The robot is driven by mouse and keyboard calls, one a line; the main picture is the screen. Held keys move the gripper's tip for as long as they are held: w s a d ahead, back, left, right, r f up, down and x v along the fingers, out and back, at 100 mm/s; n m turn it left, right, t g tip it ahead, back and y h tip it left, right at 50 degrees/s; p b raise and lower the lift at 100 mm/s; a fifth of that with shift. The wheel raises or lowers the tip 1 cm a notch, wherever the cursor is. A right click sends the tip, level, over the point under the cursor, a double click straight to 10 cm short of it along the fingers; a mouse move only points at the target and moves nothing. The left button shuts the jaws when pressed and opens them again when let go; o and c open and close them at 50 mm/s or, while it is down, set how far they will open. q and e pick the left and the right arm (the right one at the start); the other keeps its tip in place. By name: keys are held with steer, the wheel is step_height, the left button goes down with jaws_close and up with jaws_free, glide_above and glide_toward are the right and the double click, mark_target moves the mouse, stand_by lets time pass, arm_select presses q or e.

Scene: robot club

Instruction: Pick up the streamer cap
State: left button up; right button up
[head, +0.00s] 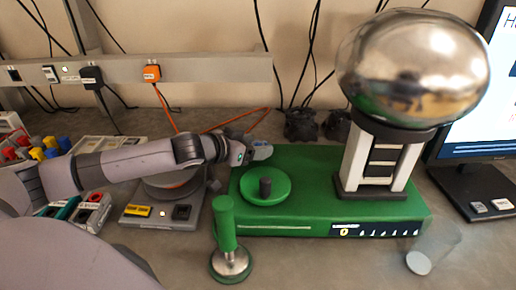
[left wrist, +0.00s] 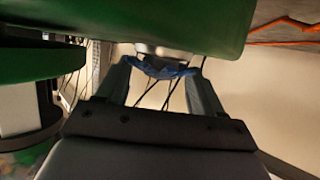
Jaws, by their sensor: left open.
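What looks like the streamer cap is a small pale cap with blue strands (left wrist: 160,68), seen in the left wrist view between my fingers. My left gripper (left wrist: 162,72) is open, with one finger on each side of the blue strands. I cannot tell whether the fingers touch it. In the head view my left gripper (head: 250,151) reaches in from the left to the back left edge of the green generator base (head: 310,215). A small grey and blue piece shows at its tip, too small to separate clearly from the fingers. My right gripper is not in view.
A shiny metal dome (head: 415,68) stands on the base's white column. A green disc with a dark knob (head: 266,187) is on the base's left. A green-handled stand (head: 228,240) and a clear glass (head: 432,250) are in front. A monitor (head: 485,100) stands right.

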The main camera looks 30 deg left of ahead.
arm_select(q)
steer(key=c, duration=1.1)
steer(key=shift+c, duration=0.2)
steer(key=shift+r, duration=0.15)
